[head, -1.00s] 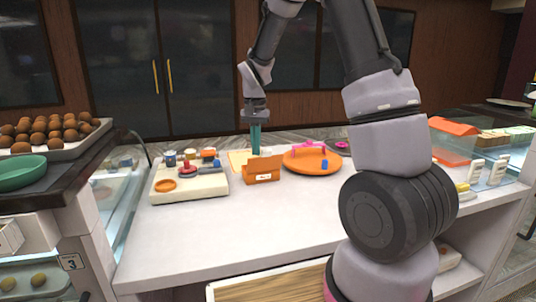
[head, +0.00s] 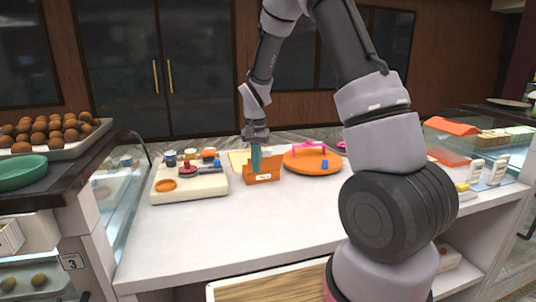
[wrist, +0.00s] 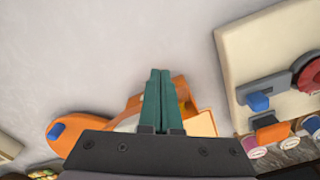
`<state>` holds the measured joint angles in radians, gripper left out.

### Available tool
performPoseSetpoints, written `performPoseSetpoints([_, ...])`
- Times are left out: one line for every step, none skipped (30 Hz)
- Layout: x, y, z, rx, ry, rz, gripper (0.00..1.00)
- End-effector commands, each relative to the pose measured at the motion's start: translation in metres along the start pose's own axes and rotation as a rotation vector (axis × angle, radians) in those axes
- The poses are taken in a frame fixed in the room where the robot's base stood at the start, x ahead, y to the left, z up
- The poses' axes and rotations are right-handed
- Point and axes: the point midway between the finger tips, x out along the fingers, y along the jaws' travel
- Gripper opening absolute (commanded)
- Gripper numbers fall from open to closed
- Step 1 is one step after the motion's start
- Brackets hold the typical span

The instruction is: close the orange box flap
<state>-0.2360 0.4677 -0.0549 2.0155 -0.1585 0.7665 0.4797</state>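The orange box (head: 270,177), with a small white label on its front, stands on the white counter. Its raised flap (head: 272,160) appears upright at the top. My gripper (head: 256,171) points down with its teal fingers together and overlaps the box in the head view. In the wrist view my gripper's fingertips (wrist: 160,72) are side by side, with nothing seen between them. Orange parts of the box (wrist: 202,125) show on both sides of the fingers. The fingers hide part of the box, and I cannot tell whether they touch the flap.
A cream tray (head: 210,188) with coloured pieces is left of the box. A round orange plate (head: 310,165) with a pink handle-like piece and a blue block is close on the right. The counter front (head: 250,225) is clear. Glass cases (head: 125,185) flank the counter.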

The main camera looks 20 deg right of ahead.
Motion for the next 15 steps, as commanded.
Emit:
performPoseSetpoints([0.000, -0.001, -0.002, 0.000, 0.000, 0.000, 0.00])
performPoseSetpoints([0.000, -0.002, -0.003, 0.000, 0.000, 0.000, 0.00])
performPoseSetpoints([0.000, -0.003, -0.004, 0.000, 0.000, 0.000, 0.00])
performPoseSetpoints([0.000, -0.004, -0.006, 0.000, 0.000, 0.000, 0.00])
performPoseSetpoints([0.000, -0.004, -0.007, 0.000, 0.001, 0.000, 0.00])
performPoseSetpoints([0.000, -0.006, -0.009, 0.000, 0.001, -0.001, 0.00])
performPoseSetpoints([0.000, -0.007, -0.010, 0.000, 0.001, -0.001, 0.00])
performPoseSetpoints([0.000, -0.007, -0.011, 0.000, 0.001, 0.000, 0.00])
performPoseSetpoints([0.000, -0.008, -0.013, 0.000, 0.000, 0.000, 0.00])
performPoseSetpoints([0.000, -0.009, -0.014, 0.000, 0.000, 0.000, 0.00])
performPoseSetpoints([0.000, -0.010, -0.015, 0.000, 0.000, 0.000, 0.00])
performPoseSetpoints([0.000, -0.011, -0.017, 0.000, 0.000, 0.000, 0.00])
performPoseSetpoints([0.000, -0.012, -0.018, 0.000, 0.000, 0.000, 0.00])
performPoseSetpoints([0.000, -0.013, -0.020, 0.000, 0.000, 0.000, 0.00])
performPoseSetpoints([0.000, -0.014, -0.021, 0.000, 0.000, 0.000, 0.00])
